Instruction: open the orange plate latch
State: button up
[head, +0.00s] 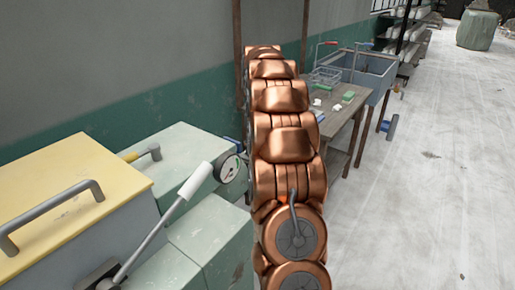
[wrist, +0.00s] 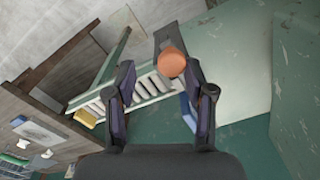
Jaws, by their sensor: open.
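In the wrist view, an orange round knob (wrist: 172,62) sits on a dark bar (wrist: 166,38) beside a pale green panel (wrist: 232,70). This is the only clear orange part in view; I cannot tell how the latch behind it is set. My gripper (wrist: 167,80) is open, with one dark finger on each side of the knob in the picture. I cannot tell whether the knob is between the fingers in depth or beyond them. No contact is visible. In the head view, my copper arm hides the gripper and the knob.
A yellow-lidded box (head: 70,200) with a grey handle stands at the left. Beside it is a pale green machine (head: 205,240) with a white-gripped lever (head: 195,180) and a gauge (head: 230,168). A wooden bench (head: 340,125) and a sink (head: 372,72) stand beyond. The floor at right is mostly open.

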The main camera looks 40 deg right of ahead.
jog(key=shift+r, duration=0.15)
notch_tip(320, 180, up, 7)
jog(key=shift+r, duration=0.15)
dwell(0.6)
dwell(0.5)
